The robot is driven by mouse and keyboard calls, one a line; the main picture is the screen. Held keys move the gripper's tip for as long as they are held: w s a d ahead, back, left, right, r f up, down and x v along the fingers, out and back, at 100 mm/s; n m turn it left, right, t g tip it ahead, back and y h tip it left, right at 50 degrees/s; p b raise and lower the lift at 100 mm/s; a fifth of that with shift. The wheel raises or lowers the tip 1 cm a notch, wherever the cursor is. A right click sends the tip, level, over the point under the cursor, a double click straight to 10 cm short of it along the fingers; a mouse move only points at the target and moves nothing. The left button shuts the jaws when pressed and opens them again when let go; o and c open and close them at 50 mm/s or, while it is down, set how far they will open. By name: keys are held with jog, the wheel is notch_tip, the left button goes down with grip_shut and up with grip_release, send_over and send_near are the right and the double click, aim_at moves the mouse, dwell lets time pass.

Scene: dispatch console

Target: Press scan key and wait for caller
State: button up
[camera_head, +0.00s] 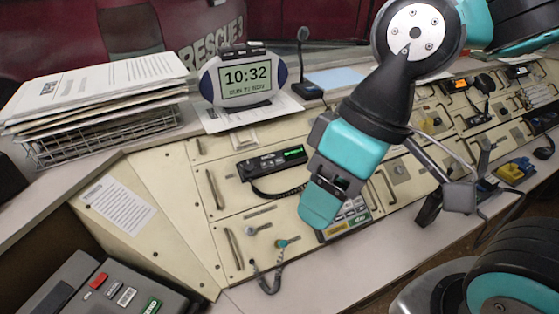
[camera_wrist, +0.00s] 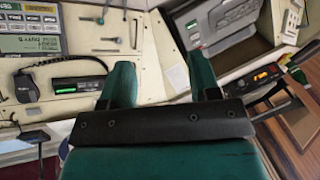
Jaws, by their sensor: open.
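No key can be read as the scan key in either view. A black radio unit (camera_head: 272,162) with a green lit display sits on the cream console; it also shows in the wrist view (camera_wrist: 62,86) beside a black hand microphone. A keypad panel (camera_head: 352,217) with small keys is partly hidden behind my gripper (camera_head: 323,203). In the wrist view a panel with keys and a greenish text display (camera_wrist: 30,43) is cut off at the top left. My gripper (camera_wrist: 163,82) is open, its teal fingers apart with nothing between them, above the console.
A grey device (camera_head: 105,290) with red and green buttons stands at the lower left. A paper-filled wire tray (camera_head: 95,138), a clock (camera_head: 244,82) reading 10:32 and a desk microphone (camera_head: 303,65) stand along the back. A yellow object (camera_head: 510,172) lies at the right.

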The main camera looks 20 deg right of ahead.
grip_shut()
